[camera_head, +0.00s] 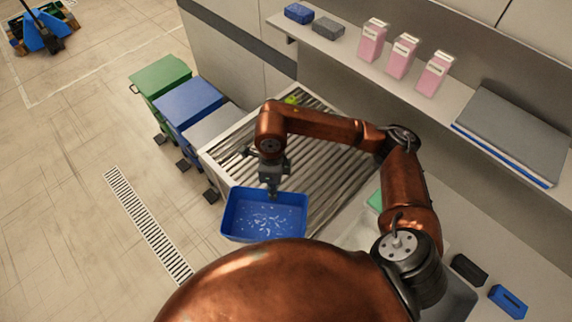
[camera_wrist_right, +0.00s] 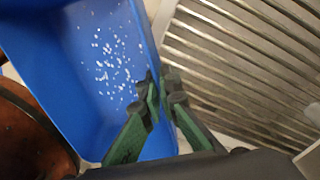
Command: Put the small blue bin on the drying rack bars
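The small blue bin (camera_head: 234,216) is at the lower middle of the head view, with small white bits on its inside. My right gripper (camera_head: 272,191) is at its rim on the side toward the rack. In the right wrist view my right gripper's green-and-black fingers (camera_wrist_right: 164,92) are shut on the wall of the blue bin (camera_wrist_right: 75,85), one finger inside and one outside. The drying rack bars (camera_head: 335,160) lie behind and right of the bin; they also show in the right wrist view (camera_wrist_right: 250,60). The bin appears level, in front of the rack's near end. My left gripper is not seen.
Green (camera_head: 160,75), blue (camera_head: 190,103) and grey wheeled bins stand left of the rack. A yellow-green item (camera_head: 291,100) is at the rack's far end. A shelf above holds pink cartons (camera_head: 403,55). Black (camera_head: 468,268) and blue (camera_head: 508,301) items lie on the right counter.

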